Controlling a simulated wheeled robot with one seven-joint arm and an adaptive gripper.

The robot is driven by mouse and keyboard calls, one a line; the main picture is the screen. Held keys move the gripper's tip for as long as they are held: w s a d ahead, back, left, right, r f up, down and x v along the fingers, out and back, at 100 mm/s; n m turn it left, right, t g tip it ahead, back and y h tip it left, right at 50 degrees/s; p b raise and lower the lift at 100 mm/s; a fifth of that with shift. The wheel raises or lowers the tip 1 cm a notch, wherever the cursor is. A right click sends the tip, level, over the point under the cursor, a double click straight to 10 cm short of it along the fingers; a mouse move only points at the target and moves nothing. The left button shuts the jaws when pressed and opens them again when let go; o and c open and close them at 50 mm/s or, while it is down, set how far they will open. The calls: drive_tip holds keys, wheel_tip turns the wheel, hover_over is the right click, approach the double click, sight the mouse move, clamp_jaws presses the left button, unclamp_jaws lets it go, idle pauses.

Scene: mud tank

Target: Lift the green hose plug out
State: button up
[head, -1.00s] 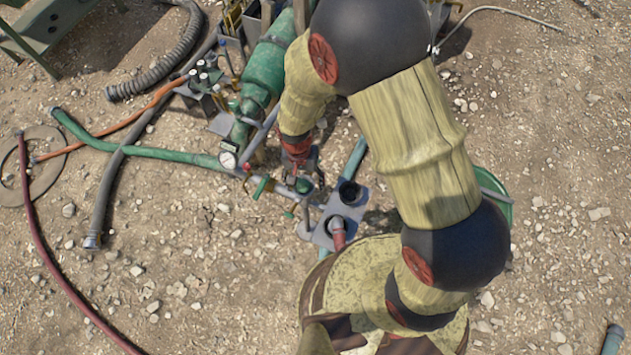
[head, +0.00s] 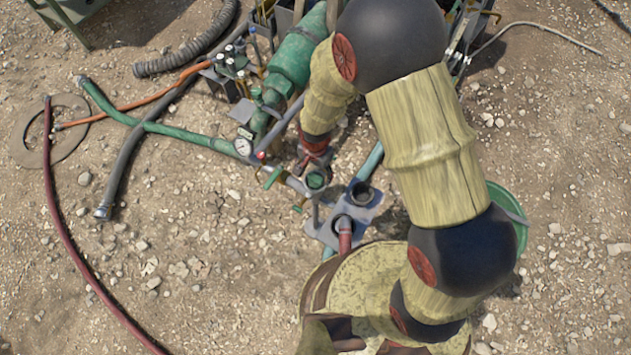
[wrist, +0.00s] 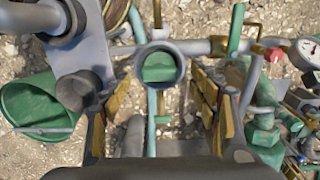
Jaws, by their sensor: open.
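The green hose plug (wrist: 160,68) sits in the round grey mouth of an upright pipe end in the wrist view, its green face partly ringed by the rim. In the head view the plug (head: 316,180) shows as a green round top at the pipe end, just below my gripper's end in the picture. My gripper (wrist: 158,112) is open, with gold-padded fingers either side of the picture's middle. The plug lies between and beyond the fingertips, and nothing is held. In the head view my gripper (head: 317,156) is small and its fingers are hard to make out.
A grey plate with round openings (head: 376,196) and a red hose stands right of the plug. A pressure gauge (head: 243,146), green hose (head: 190,133) and green cylinder (head: 291,62) lie left and behind. A green bucket (wrist: 42,105) is at the right. Open gravel lies front left.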

sight(315, 177)
wheel_tip(315, 177, down, 3)
drive_tip(key=shift+f+b, duration=0.15)
drive_tip(key=shift+b, duration=0.35)
drive_tip(key=c, duration=0.4)
drive_tip(key=c, duration=0.9)
